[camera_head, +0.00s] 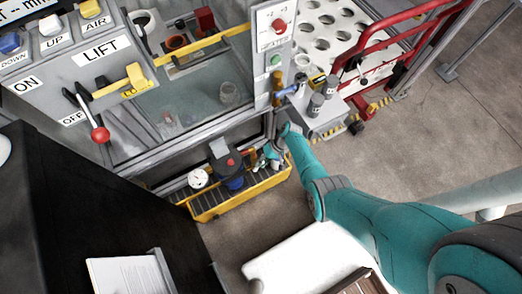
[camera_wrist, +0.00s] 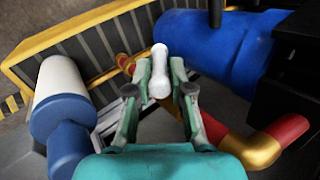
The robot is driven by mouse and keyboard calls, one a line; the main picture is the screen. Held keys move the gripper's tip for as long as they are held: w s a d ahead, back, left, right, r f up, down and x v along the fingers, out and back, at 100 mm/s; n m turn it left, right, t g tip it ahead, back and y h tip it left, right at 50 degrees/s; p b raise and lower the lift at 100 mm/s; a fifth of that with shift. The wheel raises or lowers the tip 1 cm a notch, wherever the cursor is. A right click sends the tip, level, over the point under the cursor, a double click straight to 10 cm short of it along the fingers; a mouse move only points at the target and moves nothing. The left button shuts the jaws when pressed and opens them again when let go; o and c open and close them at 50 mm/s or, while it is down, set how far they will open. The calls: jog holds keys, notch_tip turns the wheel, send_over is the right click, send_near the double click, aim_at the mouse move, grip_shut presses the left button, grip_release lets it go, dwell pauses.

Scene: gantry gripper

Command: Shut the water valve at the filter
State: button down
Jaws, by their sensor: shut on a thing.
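My gripper (camera_wrist: 160,72) is shut on a pale, rounded handle (camera_wrist: 159,66), which stands up between its two fingertips. The handle appears to be the water valve's; the valve body under it is hidden by the fingers. The filter's big blue housing (camera_wrist: 205,42) lies just behind and to the right in the wrist view. In the head view the dark blue filter (camera_head: 232,182) sits in the yellow-edged tray, and my gripper (camera_head: 268,160) is at the tray's right end, beside it. The handle cannot be made out there.
A red and brass pipe elbow (camera_wrist: 268,148) is close on the right in the wrist view. A white and blue cylinder (camera_wrist: 62,95) stands on the left. The yellow tray rim (camera_head: 245,196) surrounds the fittings, with a gauge (camera_head: 198,178) at its left. A machine cabinet is behind.

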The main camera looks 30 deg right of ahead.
jog(key=shift+s+f, duration=0.1)
dwell(0.4)
jog(key=c, duration=1.1)
grip_release()
jog(key=shift+c, duration=0.2)
jog(key=shift+r, duration=5.05)
